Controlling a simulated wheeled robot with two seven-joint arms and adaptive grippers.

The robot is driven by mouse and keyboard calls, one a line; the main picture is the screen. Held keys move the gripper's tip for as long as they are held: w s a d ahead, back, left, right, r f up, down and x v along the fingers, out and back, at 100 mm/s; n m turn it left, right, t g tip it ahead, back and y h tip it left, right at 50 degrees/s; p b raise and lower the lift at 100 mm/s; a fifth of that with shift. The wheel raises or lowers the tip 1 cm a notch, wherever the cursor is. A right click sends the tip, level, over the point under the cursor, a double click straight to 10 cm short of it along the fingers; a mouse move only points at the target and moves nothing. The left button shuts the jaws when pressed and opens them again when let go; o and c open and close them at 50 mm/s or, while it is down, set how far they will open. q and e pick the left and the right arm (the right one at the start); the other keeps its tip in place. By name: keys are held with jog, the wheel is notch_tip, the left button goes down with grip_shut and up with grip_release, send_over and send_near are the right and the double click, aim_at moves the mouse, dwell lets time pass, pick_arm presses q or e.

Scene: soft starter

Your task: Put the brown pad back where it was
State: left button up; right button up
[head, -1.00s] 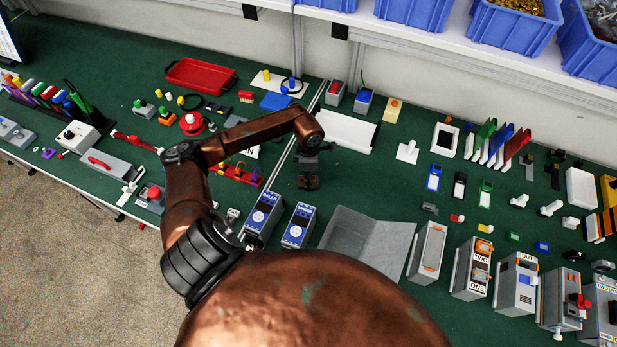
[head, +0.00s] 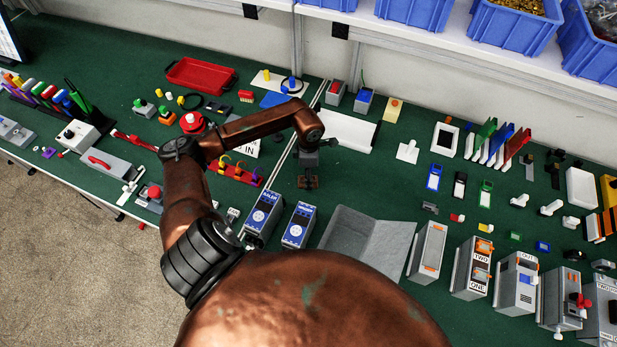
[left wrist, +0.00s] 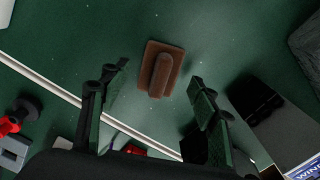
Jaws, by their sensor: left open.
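The brown pad (left wrist: 158,72) is a flat brown plate with a raised rounded ridge, lying on the green mat in the left wrist view. In the head view it shows only as a small brown patch (head: 309,183) under my left gripper (head: 308,166). My left gripper (left wrist: 160,78) is open, its two dark fingers apart on either side of the pad, with nothing between them touching the pad that I can see. The height of the fingertips above the mat is hard to tell. My right gripper is not in view.
A pale rail (head: 286,155) runs on the mat left of the pad. Two blue-faced starters (head: 264,214) (head: 298,226) stand in front, with a grey folded sheet (head: 355,240) to their right. A white panel (head: 347,131) lies behind. Mat right of the pad is clear.

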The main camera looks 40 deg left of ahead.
pick_arm(q)
notch_tip(320, 180, up, 10)
jog(key=shift+b, duration=0.45)
jog(key=shift+r, duration=0.1)
